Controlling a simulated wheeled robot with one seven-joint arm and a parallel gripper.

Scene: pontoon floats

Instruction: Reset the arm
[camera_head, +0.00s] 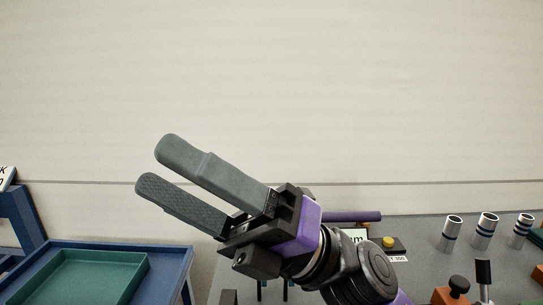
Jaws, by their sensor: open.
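My gripper (158,169) is in the middle of the head view, raised in front of the pale wall. Its two long grey fingers point up and to the left, with a gap between them. Nothing is held between them. The black and purple wrist runs down to the lower right, and the rest of my arm leaves the frame at the bottom. The gripper hides part of the grey table behind it.
A grey table (425,262) spans the lower right. Several metal cylinders (485,232), a yellow button (389,242) and an orange block with a knob (456,289) stand on it. A blue table (172,262) with a green tray (90,277) is at lower left. Space above is clear.

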